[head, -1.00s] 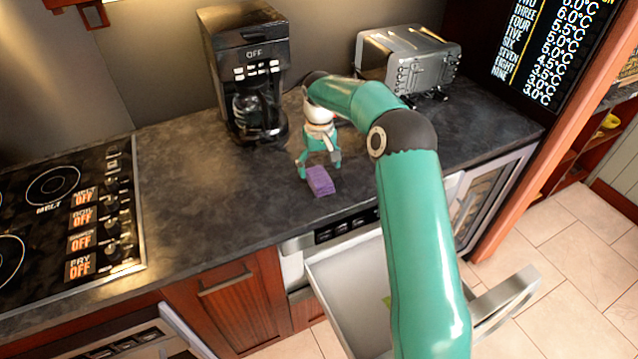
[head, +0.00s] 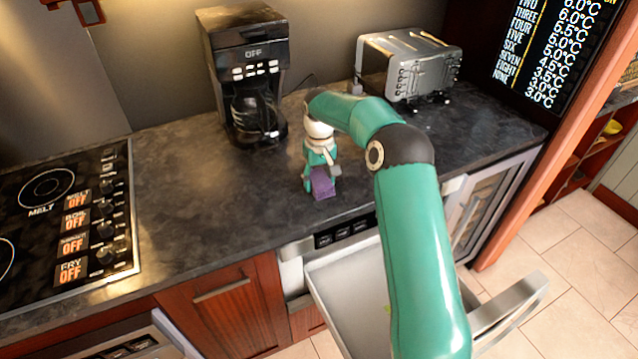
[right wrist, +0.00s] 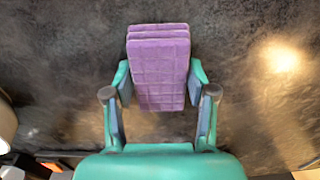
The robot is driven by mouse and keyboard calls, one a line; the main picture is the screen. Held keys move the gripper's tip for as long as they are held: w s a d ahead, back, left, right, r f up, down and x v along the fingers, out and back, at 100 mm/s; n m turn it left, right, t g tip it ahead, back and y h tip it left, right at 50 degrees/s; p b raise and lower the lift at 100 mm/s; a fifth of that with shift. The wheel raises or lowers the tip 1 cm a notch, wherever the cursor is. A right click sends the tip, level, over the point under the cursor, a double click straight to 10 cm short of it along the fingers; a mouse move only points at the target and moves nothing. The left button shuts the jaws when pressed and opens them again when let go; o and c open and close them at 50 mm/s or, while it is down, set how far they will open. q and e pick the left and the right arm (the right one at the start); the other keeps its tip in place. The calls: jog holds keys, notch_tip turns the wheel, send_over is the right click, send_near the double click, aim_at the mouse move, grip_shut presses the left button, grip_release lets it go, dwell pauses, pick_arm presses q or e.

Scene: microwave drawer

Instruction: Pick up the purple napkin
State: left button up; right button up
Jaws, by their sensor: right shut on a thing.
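The purple napkin (head: 322,183) is a small folded stack near the front edge of the dark countertop. It also shows in the right wrist view (right wrist: 160,65), between the two fingers. My right gripper (head: 321,181) points down over the napkin and is shut on it, with one finger at each side. In the right wrist view my right gripper (right wrist: 159,90) holds the napkin by its lower part. I cannot tell whether the napkin still touches the counter. My left gripper is not in view.
A coffee maker (head: 246,75) and a toaster (head: 408,66) stand at the back of the counter (head: 200,190). A cooktop (head: 65,215) is at the left. An open microwave drawer (head: 350,290) sticks out below the front edge, partly behind my right arm. The counter's middle left is clear.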

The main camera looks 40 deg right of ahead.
aim_at(319, 178)
jog(key=shift+r, duration=0.1)
jog(key=shift+r, duration=0.5)
notch_tip(319, 178, up, 8)
jog(key=shift+f, duration=0.15)
notch_tip(319, 178, up, 11)
jog(key=p, duration=0.4)
